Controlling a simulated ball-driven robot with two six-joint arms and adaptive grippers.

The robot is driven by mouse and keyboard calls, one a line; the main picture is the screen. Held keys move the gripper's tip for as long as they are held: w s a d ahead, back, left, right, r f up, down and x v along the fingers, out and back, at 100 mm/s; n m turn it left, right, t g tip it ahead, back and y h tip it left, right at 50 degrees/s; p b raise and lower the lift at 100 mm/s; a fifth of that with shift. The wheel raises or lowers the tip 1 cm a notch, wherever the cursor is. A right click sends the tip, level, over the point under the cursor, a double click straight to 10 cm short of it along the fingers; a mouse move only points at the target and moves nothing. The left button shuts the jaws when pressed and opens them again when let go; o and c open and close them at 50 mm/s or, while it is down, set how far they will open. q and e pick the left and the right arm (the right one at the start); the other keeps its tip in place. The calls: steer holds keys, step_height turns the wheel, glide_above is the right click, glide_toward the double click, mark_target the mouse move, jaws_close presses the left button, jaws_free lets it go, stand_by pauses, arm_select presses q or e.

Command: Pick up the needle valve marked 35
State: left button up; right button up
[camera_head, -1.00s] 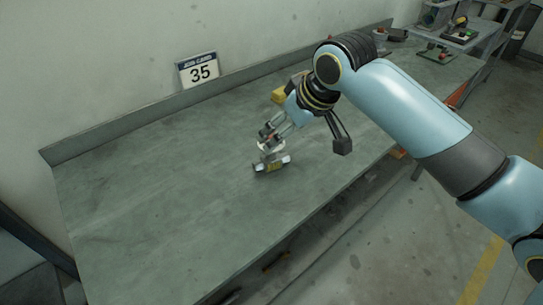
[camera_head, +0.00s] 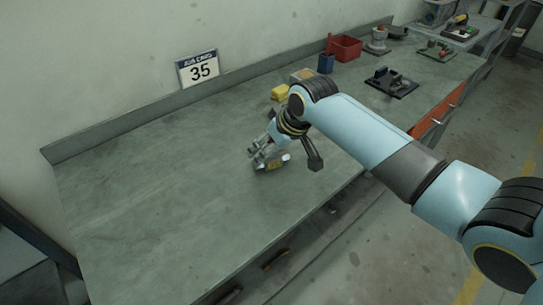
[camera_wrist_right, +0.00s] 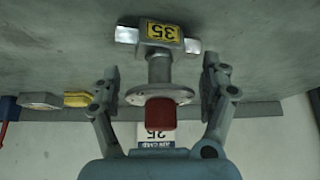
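The needle valve (camera_head: 272,164) lies on the grey-green workbench (camera_head: 150,190). In the right wrist view the needle valve (camera_wrist_right: 160,72) shows a metal body with a yellow tag reading 35, a stem, a round flange and a red end. My right gripper (camera_head: 262,150) is low over the bench at the valve. In the right wrist view its fingers (camera_wrist_right: 161,76) stand apart, one on each side of the stem and flange, with gaps showing. The head view hides part of the valve behind the gripper. My left gripper is not in view.
A sign reading 35 (camera_head: 198,69) stands against the wall at the back. A yellow block (camera_head: 280,92), blue container (camera_head: 326,63), red bin (camera_head: 344,47) and dark fixture (camera_head: 391,82) stand farther right. The bench's left part is clear.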

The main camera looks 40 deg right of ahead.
jaws_close()
stand_by(0.3)
